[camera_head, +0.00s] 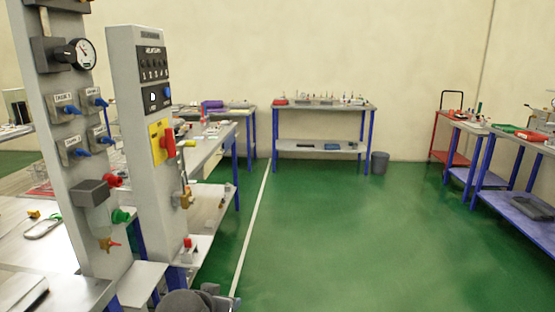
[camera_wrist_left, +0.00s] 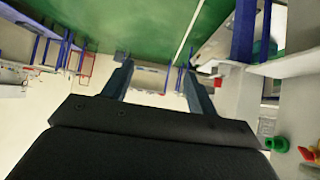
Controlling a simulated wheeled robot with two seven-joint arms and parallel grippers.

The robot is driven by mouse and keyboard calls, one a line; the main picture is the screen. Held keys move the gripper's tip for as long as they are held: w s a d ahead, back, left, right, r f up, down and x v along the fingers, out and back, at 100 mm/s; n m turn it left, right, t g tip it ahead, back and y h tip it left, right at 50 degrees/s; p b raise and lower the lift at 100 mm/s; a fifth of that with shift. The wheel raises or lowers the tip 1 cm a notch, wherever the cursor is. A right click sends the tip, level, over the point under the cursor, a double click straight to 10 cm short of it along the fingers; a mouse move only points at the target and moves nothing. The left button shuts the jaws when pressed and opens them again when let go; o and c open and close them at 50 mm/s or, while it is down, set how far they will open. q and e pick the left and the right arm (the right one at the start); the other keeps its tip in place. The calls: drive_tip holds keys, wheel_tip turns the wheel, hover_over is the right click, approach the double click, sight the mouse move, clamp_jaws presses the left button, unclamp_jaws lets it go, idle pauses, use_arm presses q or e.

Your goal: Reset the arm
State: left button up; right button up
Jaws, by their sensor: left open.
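My left gripper (camera_wrist_left: 158,82) shows in the left wrist view with its two dark fingers spread apart and nothing between them. That view is upside down, with the green floor at the top and the wall below. A dark grey rounded part at the bottom edge of the head view seems to belong to my arm; no gripper fingers show there. My right gripper is in neither view. The green knob (camera_wrist_left: 277,144) and a red fitting show at the right of the left wrist view, apart from the fingers.
Two grey panel columns stand at the left, one with a pressure gauge (camera_head: 77,53), the other with a red-and-yellow switch (camera_head: 162,142). A blue-legged table (camera_head: 318,107) stands at the back wall beside a grey bin (camera_head: 379,163). More benches line the right. The green floor (camera_head: 335,235) between is clear.

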use_arm(q)
drive_tip(key=s+f+g, duration=0.3)
drive_tip(key=s+f, duration=0.9)
drive_tip(key=s, duration=0.3)
drive_tip(key=s+f+g+p, duration=0.1)
drive_tip(key=s+f+g, duration=0.3)
drive_tip(key=s+f, duration=0.9)
drive_tip(key=shift+s+a+g+p, duration=0.15)
drive_tip(key=shift+s+g+p, duration=0.15)
drive_tip(key=shift+s, duration=0.85)
drive_tip(key=shift+f, duration=0.15)
